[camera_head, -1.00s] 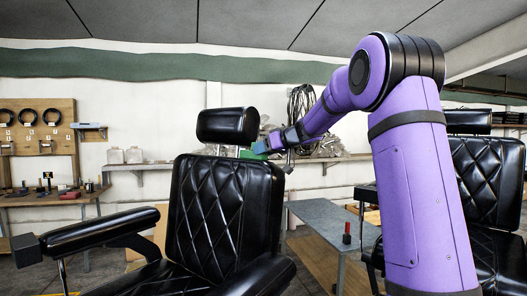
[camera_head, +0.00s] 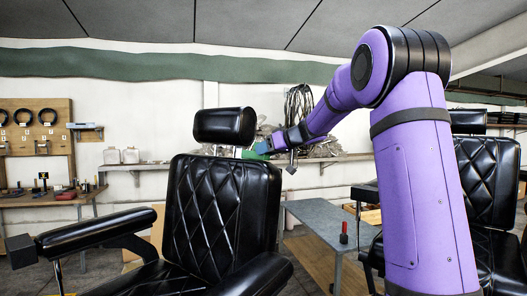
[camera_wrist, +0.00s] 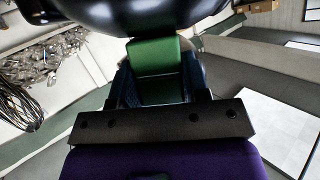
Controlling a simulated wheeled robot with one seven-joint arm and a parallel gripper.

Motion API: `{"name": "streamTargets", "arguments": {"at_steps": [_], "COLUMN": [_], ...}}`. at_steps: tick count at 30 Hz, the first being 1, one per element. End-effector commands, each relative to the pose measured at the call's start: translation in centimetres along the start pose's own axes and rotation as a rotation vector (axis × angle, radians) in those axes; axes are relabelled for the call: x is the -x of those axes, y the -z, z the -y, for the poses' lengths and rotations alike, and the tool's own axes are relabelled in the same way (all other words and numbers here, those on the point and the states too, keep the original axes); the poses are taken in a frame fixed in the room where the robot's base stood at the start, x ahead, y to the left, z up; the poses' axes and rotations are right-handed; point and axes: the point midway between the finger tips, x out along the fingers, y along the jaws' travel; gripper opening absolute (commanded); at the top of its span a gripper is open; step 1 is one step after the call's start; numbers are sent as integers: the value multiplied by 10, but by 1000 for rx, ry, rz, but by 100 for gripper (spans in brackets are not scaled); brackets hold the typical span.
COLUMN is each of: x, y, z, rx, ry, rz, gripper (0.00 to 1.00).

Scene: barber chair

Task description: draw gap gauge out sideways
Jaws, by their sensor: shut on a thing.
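The gap gauge (camera_wrist: 152,57) is a green block. In the wrist view its outer part sits between the two fingers of my gripper (camera_wrist: 156,80), and its far end meets the dark underside of the headrest. In the head view a bit of the green gauge (camera_head: 250,154) shows just right of the headrest post, between the black headrest (camera_head: 224,126) and the top of the tufted backrest (camera_head: 222,205). My gripper (camera_head: 268,146) is shut on it from the right side. I cannot tell how much of the gauge is still inside the gap.
A grey table (camera_head: 330,220) with a small red object (camera_head: 343,233) stands right of the chair. A second black chair (camera_head: 487,180) is behind my arm. A wall shelf (camera_head: 150,166) runs behind. The left armrest (camera_head: 95,232) juts forward.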

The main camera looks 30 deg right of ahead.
Motion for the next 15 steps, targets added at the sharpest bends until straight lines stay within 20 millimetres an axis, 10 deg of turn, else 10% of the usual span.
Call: {"name": "streamTargets", "arguments": {"at_steps": [15], "x": [17], "y": [-6], "z": [0], "rx": [0], "ry": [-1], "rz": [0], "gripper": [0]}}
